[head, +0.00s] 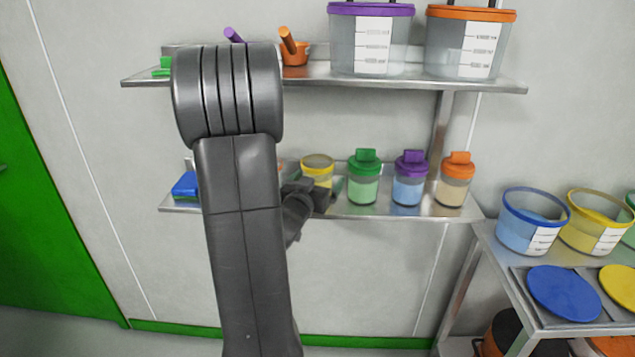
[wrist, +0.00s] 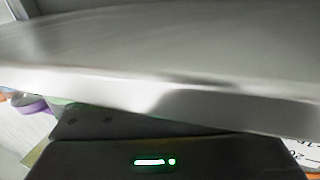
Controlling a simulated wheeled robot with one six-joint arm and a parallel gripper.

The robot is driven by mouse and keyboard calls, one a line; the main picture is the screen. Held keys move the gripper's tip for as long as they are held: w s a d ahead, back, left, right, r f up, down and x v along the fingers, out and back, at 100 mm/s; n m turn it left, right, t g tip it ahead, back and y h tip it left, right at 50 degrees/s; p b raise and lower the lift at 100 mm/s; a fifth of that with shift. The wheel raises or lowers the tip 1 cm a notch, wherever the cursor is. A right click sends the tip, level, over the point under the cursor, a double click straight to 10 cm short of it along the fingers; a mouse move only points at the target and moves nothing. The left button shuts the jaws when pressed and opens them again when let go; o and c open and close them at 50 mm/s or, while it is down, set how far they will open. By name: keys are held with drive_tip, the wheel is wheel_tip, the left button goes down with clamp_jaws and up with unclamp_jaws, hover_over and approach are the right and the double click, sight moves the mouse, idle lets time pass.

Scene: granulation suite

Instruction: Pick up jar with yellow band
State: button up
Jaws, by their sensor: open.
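The jar with the yellow band (head: 317,165) stands on the lower wall shelf, left of the green-lidded jar. Its yellow top shows in the head view, while its lower part is partly covered by my gripper. My gripper (head: 322,192) is open, right in front of this jar at shelf height. I cannot tell whether the jar is between the fingers or touching them. In the wrist view, a blurred pale grey surface with a bright edge (wrist: 160,85) fills much of the picture, above a dark housing with a green light. The jar cannot be made out there.
Jars with green (head: 364,182), purple (head: 409,182) and orange (head: 455,182) lids stand to the right on the lower shelf (head: 400,211). A blue item (head: 185,186) lies at its left end. The upper shelf (head: 420,82) with large containers hangs above. A rack with tubs stands right.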

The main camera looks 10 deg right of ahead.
drive_tip(key=shift+c, duration=0.2)
drive_tip(key=c, duration=1.7)
wheel_tip(320, 180, up, 10)
drive_tip(key=shift+p, duration=1.1)
drive_tip(key=shift+c, duration=0.2)
